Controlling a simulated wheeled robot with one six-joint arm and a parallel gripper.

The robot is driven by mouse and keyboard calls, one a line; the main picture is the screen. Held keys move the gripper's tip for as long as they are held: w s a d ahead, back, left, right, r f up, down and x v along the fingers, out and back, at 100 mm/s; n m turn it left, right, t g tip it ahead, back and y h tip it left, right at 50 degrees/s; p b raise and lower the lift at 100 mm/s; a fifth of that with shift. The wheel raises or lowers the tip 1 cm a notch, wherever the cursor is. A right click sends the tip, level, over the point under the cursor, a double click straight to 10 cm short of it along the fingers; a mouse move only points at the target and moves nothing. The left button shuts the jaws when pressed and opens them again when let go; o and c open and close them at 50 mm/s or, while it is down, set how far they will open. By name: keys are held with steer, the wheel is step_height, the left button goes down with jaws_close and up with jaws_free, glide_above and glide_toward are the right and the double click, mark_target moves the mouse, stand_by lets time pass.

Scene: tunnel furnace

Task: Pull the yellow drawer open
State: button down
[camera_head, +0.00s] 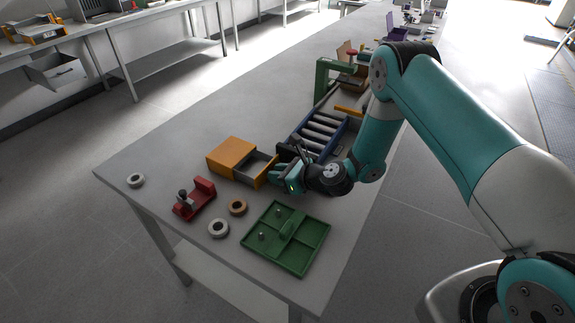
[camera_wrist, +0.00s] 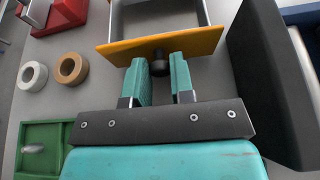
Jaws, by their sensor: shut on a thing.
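The yellow drawer unit (camera_head: 231,155) stands on the table, with its drawer (camera_head: 262,168) partly pulled out toward the right. The drawer's grey inside shows behind its yellow front panel. In the wrist view the yellow front panel (camera_wrist: 160,47) spans the top, with a dark round knob (camera_wrist: 159,66) at its middle. My gripper (camera_head: 277,180) is at the drawer front; in the wrist view its two teal fingers (camera_wrist: 160,80) are on either side of the knob, shut on it. The fingers partly hide the knob's stem and the front panel's lower edge.
A green compartment tray (camera_head: 287,238) lies in front of the drawer. A blue roller conveyor (camera_head: 322,131) stands behind my gripper.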

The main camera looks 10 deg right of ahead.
steer(key=c, duration=1)
jaws_free()
steer(key=shift+d, duration=0.1)
steer(key=b+v, duration=0.3)
steer(key=v, duration=1.3)
steer(key=shift+f+b, duration=0.15)
steer(key=shift+b, duration=0.2)
steer(key=shift+v, duration=0.8)
